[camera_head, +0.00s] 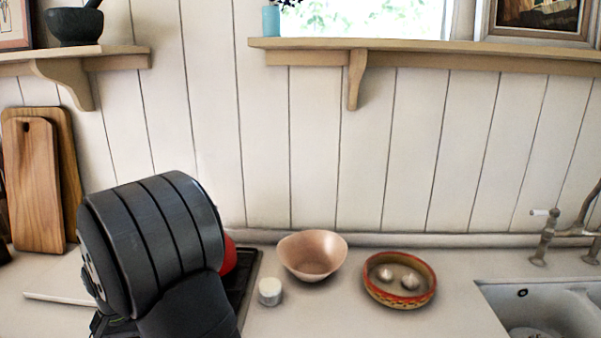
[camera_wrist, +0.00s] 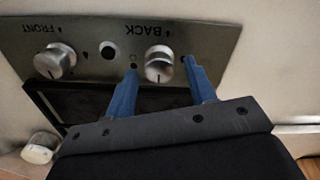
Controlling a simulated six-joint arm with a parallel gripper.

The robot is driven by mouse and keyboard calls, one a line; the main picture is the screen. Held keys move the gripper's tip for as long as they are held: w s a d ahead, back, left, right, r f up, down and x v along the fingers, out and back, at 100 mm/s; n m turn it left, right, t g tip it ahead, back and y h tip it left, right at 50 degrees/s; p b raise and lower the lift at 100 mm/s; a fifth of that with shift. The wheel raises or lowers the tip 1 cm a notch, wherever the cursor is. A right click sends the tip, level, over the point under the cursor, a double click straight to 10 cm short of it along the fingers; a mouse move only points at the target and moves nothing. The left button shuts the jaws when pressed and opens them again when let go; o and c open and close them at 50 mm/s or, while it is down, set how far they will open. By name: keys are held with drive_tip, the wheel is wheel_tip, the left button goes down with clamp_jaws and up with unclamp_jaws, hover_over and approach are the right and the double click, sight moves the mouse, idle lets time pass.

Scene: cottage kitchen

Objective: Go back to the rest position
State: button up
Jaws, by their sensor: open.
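My gripper (camera_wrist: 160,68) shows in the wrist view as two blue fingers, spread apart with nothing held between them. The fingertips reach over a metal hob panel (camera_wrist: 210,28) and sit on either side of the knob marked BACK (camera_wrist: 159,68). I cannot tell whether they touch it. A second knob, marked FRONT (camera_wrist: 55,60), is to the left. In the head view my dark arm fills the lower left and hides the fingers and most of the hob (camera_head: 246,280).
A red object (camera_head: 229,255) is partly hidden behind my arm. A small white jar (camera_head: 270,292), a pink bowl (camera_head: 312,256) and a red patterned dish (camera_head: 400,302) with pale bulbs stand to the right, before the sink (camera_head: 550,310). Cutting boards (camera_head: 32,185) lean on the left wall.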

drive_tip(key=n, duration=0.5)
drive_tip(key=shift+a+n, duration=0.1)
drive_tip(key=shift+n, duration=0.3)
drive_tip(key=n, duration=0.4)
drive_tip(key=shift+s+n, duration=0.15)
drive_tip(key=shift+n, duration=0.15)
drive_tip(key=m, duration=1)
idle(0.5)
idle(0.5)
